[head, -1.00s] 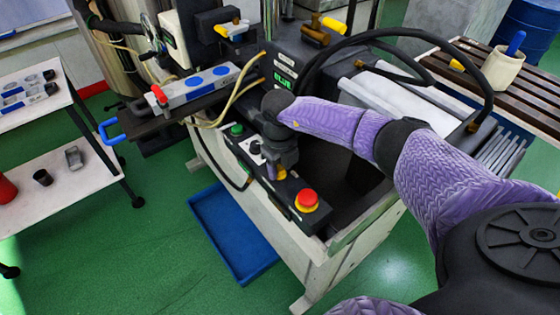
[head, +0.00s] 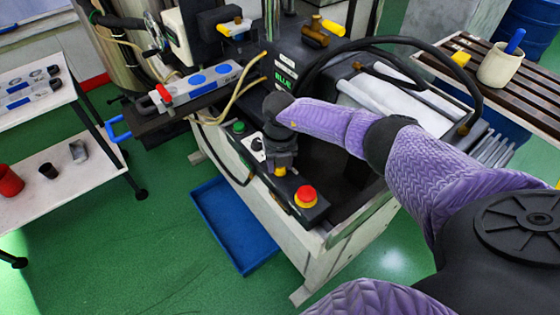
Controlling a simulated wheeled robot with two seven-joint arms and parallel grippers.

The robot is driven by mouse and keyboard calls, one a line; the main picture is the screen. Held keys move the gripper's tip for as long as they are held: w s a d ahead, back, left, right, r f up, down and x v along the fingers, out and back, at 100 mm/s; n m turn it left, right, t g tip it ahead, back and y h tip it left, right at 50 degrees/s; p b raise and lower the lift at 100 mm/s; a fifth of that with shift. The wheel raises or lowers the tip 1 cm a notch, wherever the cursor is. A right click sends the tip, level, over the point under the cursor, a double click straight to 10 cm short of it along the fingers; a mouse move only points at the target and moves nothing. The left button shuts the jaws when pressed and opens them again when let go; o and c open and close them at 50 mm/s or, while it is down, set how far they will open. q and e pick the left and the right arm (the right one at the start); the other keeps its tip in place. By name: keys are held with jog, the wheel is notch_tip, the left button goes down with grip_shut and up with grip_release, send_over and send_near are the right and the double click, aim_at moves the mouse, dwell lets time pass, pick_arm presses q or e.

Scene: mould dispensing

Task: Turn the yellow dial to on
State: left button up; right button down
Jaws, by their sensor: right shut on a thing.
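The yellow dial (head: 280,171) shows as a small yellow patch on the machine's dark control panel (head: 270,185), between a black knob and a red button. My right gripper (head: 280,166) comes down over it from above and is shut on it. The gripper hides most of the dial, so I cannot tell which way it points. My left gripper is not in view.
On the same panel are a green button (head: 238,126), the black knob (head: 257,144) and a red mushroom button (head: 306,194) with a yellow base, close to my gripper. A thick black hose (head: 400,42) arches behind my forearm. A blue tray (head: 232,225) lies on the floor.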

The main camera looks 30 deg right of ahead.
dwell(0.3)
jog(key=shift+c, duration=1.4)
grip_release()
notch_tip(320, 180, up, 10)
jog(key=p, duration=0.2)
jog(key=shift+p, duration=0.3)
